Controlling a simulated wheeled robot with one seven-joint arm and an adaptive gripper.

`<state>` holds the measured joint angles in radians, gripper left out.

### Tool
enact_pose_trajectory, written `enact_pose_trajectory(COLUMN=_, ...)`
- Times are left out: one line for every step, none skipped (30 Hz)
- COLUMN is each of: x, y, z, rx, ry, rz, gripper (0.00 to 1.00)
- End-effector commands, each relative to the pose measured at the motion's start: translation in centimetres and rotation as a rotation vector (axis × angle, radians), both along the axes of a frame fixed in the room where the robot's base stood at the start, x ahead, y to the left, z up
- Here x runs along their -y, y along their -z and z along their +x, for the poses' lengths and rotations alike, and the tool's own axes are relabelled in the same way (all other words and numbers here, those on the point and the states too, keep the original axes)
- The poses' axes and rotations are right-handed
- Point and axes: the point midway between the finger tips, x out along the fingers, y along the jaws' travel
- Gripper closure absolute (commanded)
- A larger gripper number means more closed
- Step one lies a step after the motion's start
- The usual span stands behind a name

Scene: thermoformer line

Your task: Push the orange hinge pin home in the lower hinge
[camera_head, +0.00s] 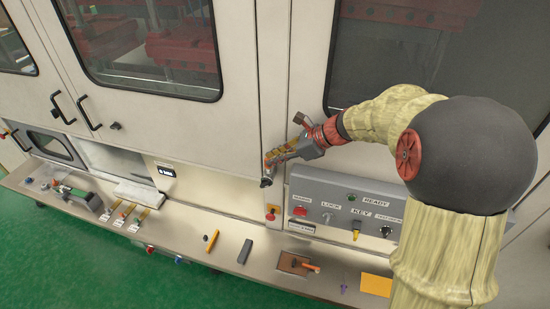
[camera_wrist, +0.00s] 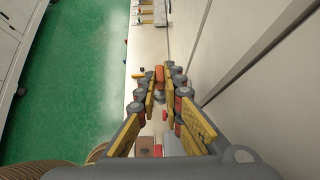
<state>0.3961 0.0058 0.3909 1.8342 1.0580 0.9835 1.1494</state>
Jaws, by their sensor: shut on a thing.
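My gripper (camera_head: 270,160) is at the lower edge of the machine door, beside the narrow frame post. In the wrist view its yellow-padded fingers (camera_wrist: 160,78) are shut on the orange hinge pin (camera_wrist: 159,73), whose top shows between the fingertips. The lower hinge (camera_head: 266,182) is a small dark and grey part at the door's bottom corner, just below the fingertips. The fingers hide most of the pin, so I cannot tell how deep it sits in the hinge.
A grey control panel (camera_head: 340,207) with knobs and a key stands just right of the hinge. Below runs a ledge (camera_head: 200,263) with a yellow-orange bar (camera_head: 211,241), a dark block (camera_head: 244,251), a brown tray (camera_head: 290,262) and a yellow card (camera_head: 376,285). The green floor lies in front.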

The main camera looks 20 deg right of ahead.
Motion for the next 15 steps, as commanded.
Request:
enact_pose_trajectory(x=0.0, y=0.2, z=0.0, rx=0.0, ry=0.0, rz=0.0, gripper=1.0)
enact_pose_trajectory(x=0.0, y=0.3, z=0.0, rx=0.0, ry=0.0, rz=0.0, gripper=1.0)
enact_pose_trajectory(x=0.0, y=0.3, z=0.0, rx=0.0, ry=0.0, rz=0.0, gripper=1.0)
enact_pose_trajectory(x=0.0, y=0.4, z=0.0, rx=0.0, ry=0.0, rz=0.0, gripper=1.0)
enact_pose_trajectory(x=0.0, y=0.5, z=0.0, rx=-0.001, ry=0.001, rz=0.0, gripper=1.0)
enact_pose_trajectory(x=0.0, y=0.6, z=0.0, rx=-0.001, ry=0.001, rz=0.0, gripper=1.0)
enact_pose_trajectory(x=0.0, y=0.6, z=0.0, rx=-0.001, ry=0.001, rz=0.0, gripper=1.0)
enact_pose_trajectory(x=0.0, y=0.7, z=0.0, rx=-0.001, ry=0.001, rz=0.0, gripper=1.0)
enact_pose_trajectory(x=0.0, y=0.8, z=0.0, rx=-0.001, ry=0.001, rz=0.0, gripper=1.0)
enact_pose_trajectory(x=0.0, y=0.9, z=0.0, rx=-0.001, ry=0.001, rz=0.0, gripper=1.0)
enact_pose_trajectory(x=0.0, y=0.9, z=0.0, rx=-0.001, ry=0.001, rz=0.0, gripper=1.0)
enact_pose_trajectory(x=0.0, y=1.0, z=0.0, rx=-0.001, ry=0.001, rz=0.0, gripper=1.0)
enact_pose_trajectory(x=0.0, y=1.1, z=0.0, rx=-0.001, ry=0.001, rz=0.0, gripper=1.0)
enact_pose_trajectory(x=0.0, y=1.2, z=0.0, rx=-0.001, ry=0.001, rz=0.0, gripper=1.0)
enact_pose_trajectory(x=0.0, y=1.3, z=0.0, rx=-0.001, ry=0.001, rz=0.0, gripper=1.0)
